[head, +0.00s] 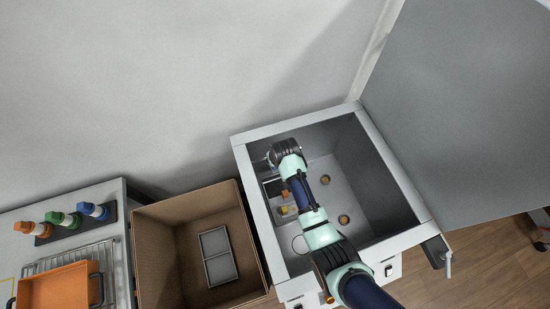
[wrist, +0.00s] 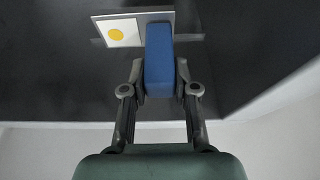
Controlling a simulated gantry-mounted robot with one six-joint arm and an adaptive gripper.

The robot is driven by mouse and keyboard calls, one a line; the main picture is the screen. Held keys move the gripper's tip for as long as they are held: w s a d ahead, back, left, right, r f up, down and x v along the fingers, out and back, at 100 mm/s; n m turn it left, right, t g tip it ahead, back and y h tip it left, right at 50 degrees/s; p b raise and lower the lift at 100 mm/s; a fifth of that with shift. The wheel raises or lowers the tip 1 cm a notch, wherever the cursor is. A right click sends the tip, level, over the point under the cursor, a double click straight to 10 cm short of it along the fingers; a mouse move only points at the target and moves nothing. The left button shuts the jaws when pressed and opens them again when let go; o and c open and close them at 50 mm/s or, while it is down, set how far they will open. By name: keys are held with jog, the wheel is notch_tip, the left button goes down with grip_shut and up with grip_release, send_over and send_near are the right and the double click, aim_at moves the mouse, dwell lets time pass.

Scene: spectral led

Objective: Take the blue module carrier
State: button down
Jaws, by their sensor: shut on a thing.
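The blue module carrier shows in the wrist view as a blue block (wrist: 159,52) at a grey plate, with a white square and yellow disc to its left. My gripper (wrist: 160,78) has one finger on each side of the blue block and is shut on it. In the head view my arm reaches down into an open grey chamber (head: 400,183). There the gripper's fingertips and the blue block are hidden by my wrist.
The chamber's large lid (head: 460,110) stands open at the right. Its walls surround my arm. A cardboard box (head: 160,212) with a grey frame (head: 218,255) inside is to the left. Farther left are an orange tray (head: 58,287), a wire rack and orange, green and blue-topped pieces.

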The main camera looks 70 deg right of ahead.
notch_tip(320, 180, up, 6)
jog(key=p, duration=0.5)
jog(key=shift+r, duration=0.25)
notch_tip(320, 180, up, 6)
jog(key=p, duration=0.6)
jog(key=shift+f, duration=0.2)
